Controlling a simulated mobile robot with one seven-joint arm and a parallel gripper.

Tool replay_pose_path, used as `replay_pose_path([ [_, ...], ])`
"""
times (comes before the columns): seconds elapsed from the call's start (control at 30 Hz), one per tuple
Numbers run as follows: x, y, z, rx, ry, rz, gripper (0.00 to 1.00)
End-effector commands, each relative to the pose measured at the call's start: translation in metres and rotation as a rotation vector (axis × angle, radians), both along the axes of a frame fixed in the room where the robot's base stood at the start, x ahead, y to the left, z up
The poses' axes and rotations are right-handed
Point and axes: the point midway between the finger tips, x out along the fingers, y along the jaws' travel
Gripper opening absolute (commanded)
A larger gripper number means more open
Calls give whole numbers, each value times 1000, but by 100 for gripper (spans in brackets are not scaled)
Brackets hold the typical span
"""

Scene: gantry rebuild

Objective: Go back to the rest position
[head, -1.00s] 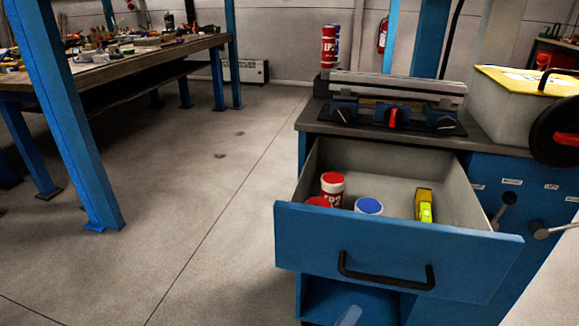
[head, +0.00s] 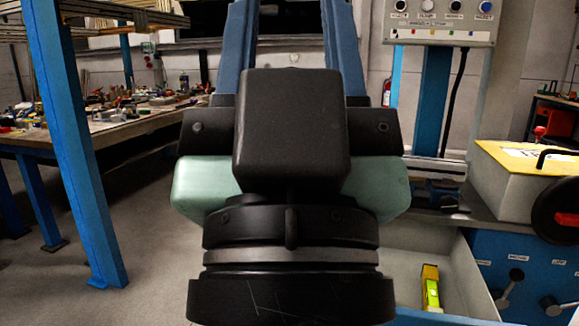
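My gripper (head: 291,15) fills the middle of the head view, with its black wrist and pale green housing close to the camera. Its two blue fingers point up, set well apart, with nothing seen between them. The fingertips reach the top edge, so their ends are not clear. Behind it at the lower right, a grey drawer (head: 402,238) stands pulled out, with a yellow level (head: 432,288) inside. My gripper and wrist cover the left part of the drawer; no cans show there now.
A box with a yellow lid (head: 505,180) and a black handwheel (head: 562,210) stand at the right. A control panel (head: 440,22) hangs above. A cluttered workbench (head: 110,128) and blue post (head: 75,150) are at the left. Grey floor is open between bench and drawer.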

Motion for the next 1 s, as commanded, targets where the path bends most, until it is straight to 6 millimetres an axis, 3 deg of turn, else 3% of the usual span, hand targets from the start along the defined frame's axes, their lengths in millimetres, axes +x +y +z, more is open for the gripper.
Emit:
replay_pose_path([
  [0.03, 0, 0, 28, 0, 1, 0, 45],
  [0.7, 1, 1, 234, -2, 5, 1, 45],
  [0.83, 1, 1, 264, -1, 5, 1, 45],
  [1.0, 1, 1, 282, -1, 5, 1, 45],
])
